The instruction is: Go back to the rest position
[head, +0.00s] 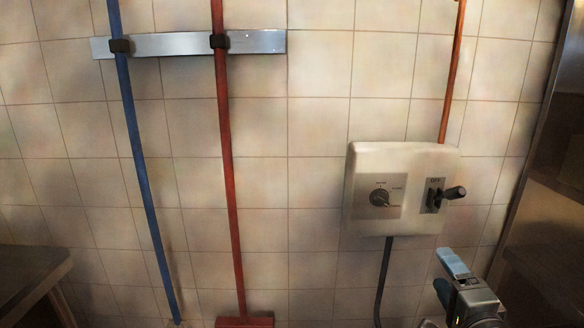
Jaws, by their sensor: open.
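My gripper (452,278) shows at the lower right of the head view, below the switch box and apart from it in the picture. It is open, with nothing seen between its fingers. The rest of my arm is mostly cut off by the bottom edge. The switch box (365,222) is cream-coloured and fixed to the tiled wall.
A blue pole (146,190) and a red pole (229,170) hang from a metal wall rail (170,45). A red broom head (245,322) is at the bottom. A dark counter (30,270) stands at left, a metal frame (530,160) at right. A copper pipe (453,70) runs above the box.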

